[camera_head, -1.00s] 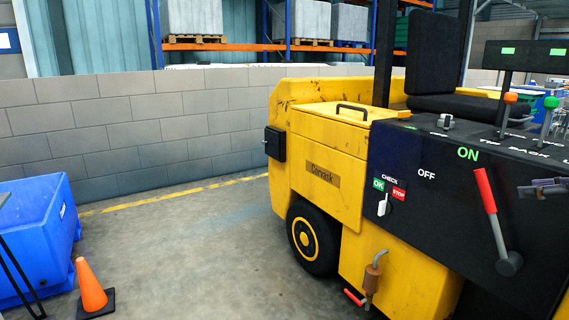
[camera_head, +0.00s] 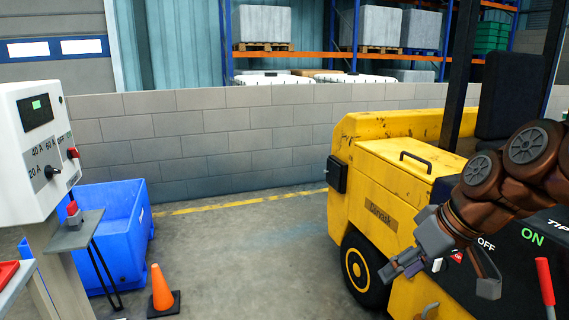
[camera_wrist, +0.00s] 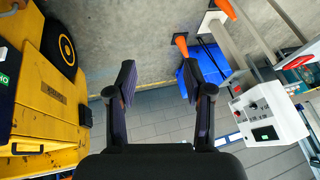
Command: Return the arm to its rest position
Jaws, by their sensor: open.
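My gripper (camera_head: 441,278) is in the right part of the head view, in front of the dark control panel of a yellow forklift (camera_head: 375,215). In the wrist view my gripper (camera_wrist: 157,80) shows two dark fingers spread apart with nothing between them, only grey floor and block wall behind. My brown arm comes in from the right edge of the head view and hides part of the panel and seat. I cannot tell from the head view how far the gripper is from the panel.
A white control box (camera_head: 35,145) with knobs stands at the left. Behind it is a blue bin (camera_head: 120,235), with an orange cone (camera_head: 161,290) beside it. A red lever (camera_head: 546,285) is on the forklift. A block wall (camera_head: 230,140) runs behind. Open floor (camera_head: 250,265) lies between cone and forklift.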

